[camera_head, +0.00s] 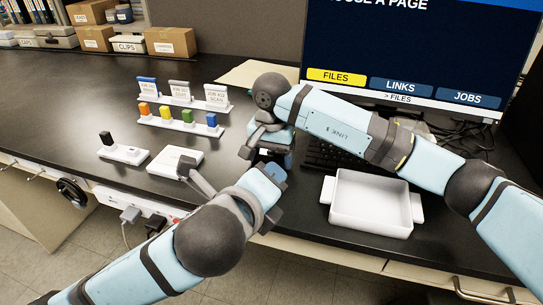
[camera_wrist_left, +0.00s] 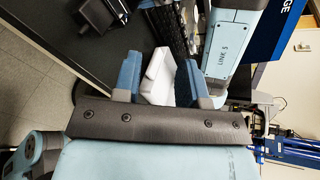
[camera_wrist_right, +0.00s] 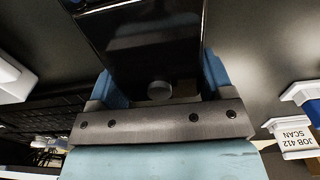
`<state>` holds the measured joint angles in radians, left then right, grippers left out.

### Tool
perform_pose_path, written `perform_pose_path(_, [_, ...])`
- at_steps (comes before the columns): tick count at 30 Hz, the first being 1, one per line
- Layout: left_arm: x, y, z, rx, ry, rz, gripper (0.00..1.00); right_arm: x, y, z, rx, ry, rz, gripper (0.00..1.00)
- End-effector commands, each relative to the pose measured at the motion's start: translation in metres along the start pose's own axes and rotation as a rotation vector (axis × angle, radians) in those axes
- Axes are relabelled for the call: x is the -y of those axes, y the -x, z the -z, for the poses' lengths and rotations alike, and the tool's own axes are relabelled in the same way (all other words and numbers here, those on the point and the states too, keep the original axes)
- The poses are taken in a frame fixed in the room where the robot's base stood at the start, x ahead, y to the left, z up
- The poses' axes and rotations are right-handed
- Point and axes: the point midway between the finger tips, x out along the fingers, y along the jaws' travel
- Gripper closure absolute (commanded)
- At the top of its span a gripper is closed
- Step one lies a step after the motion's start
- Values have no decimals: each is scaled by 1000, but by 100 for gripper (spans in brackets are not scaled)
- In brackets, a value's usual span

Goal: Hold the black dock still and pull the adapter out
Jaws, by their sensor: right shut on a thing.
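In the right wrist view, a glossy black block, which looks like the black dock (camera_wrist_right: 140,45), sits between the blue fingers of my right gripper (camera_wrist_right: 160,85), which is shut on it. In the left wrist view, a white block, likely the adapter (camera_wrist_left: 158,78), sits between the blue fingers of my left gripper (camera_wrist_left: 160,80). These fingers stand apart on either side of it; whether they touch it is unclear. In the head view both grippers meet left of the keyboard. A small white part (camera_head: 266,151) shows between them; the arms hide the rest.
A white tray with side handles (camera_head: 372,222) stands right of the grippers, below the monitor (camera_head: 420,55). At left are a rack of coloured sticks (camera_head: 180,119), a white stand with a black stick (camera_head: 123,154) and a white box (camera_head: 175,160). A power strip (camera_head: 145,205) runs along the table's front edge.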

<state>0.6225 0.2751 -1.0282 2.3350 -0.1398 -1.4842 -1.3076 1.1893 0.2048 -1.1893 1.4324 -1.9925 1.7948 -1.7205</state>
Motion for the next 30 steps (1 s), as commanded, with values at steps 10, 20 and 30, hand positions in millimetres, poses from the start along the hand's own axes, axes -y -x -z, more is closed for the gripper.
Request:
perform_pose_path(10, [12,33,90,-135,-21,239,62,0,0,0,0,0,0,83])
perform_pose_path(20, [-80,-19,148,-373,-37,54,62,0,0,0,0,0,0,83])
perform_pose_path(30, [-157,-40,179,-510,-18,-77,62,0,0,0,0,0,0,83])
